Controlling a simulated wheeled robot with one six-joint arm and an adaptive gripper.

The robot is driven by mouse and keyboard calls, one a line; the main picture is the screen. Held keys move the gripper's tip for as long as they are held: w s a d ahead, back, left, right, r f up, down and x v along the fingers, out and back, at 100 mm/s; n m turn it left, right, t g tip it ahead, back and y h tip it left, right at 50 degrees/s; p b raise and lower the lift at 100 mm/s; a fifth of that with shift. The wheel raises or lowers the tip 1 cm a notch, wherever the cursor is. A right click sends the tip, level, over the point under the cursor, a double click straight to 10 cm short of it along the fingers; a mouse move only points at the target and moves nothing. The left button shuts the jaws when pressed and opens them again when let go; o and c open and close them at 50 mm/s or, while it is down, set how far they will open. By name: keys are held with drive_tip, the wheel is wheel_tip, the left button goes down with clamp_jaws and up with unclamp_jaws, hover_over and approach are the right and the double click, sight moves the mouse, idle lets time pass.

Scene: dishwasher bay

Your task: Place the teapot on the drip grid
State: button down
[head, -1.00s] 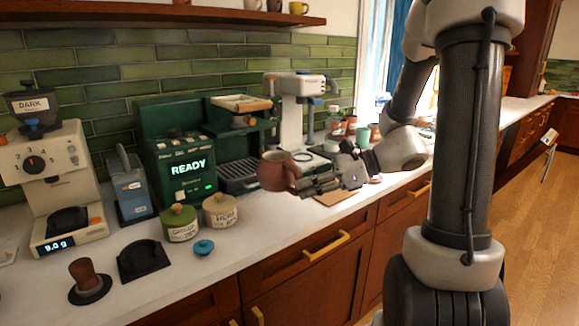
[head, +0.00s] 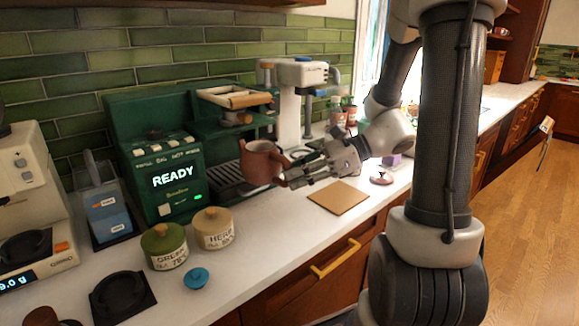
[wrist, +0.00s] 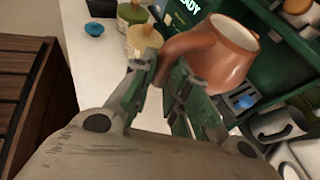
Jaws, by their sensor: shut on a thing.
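The teapot is a reddish-brown, open-topped pot (head: 262,165) in the head view, held in the air in front of the green coffee machine. My gripper (head: 291,177) is to its right and shut on its handle. In the wrist view the teapot (wrist: 222,55) is beyond the fingers of my gripper (wrist: 160,88), with its handle between them. The drip grid (head: 226,176) is the dark slatted tray at the foot of the green machine. The teapot hides the right part of the grid. I cannot tell the exact gap between teapot and grid.
The green machine (head: 150,130) has a portafilter and tray above the grid. Green (head: 164,247) and cream (head: 214,229) tea jars and a blue lid (head: 196,278) stand in front. A brown board (head: 338,197) lies to the right. A white machine (head: 290,100) stands behind.

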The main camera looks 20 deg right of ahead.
drive_tip(key=w+a, duration=0.1)
drive_tip(key=w, duration=0.3)
drive_tip(key=w+a+f, duration=0.1)
drive_tip(key=w, duration=0.3)
drive_tip(key=w+a+f, duration=0.1)
drive_tip(key=w+a, duration=0.1)
drive_tip(key=w, duration=0.2)
drive_tip(key=shift+w, duration=0.35)
drive_tip(key=shift+w+f, duration=0.15)
drive_tip(key=shift+f, duration=0.6)
drive_tip(key=shift+d, duration=0.35)
drive_tip(key=shift+f, duration=0.4)
idle(0.7)
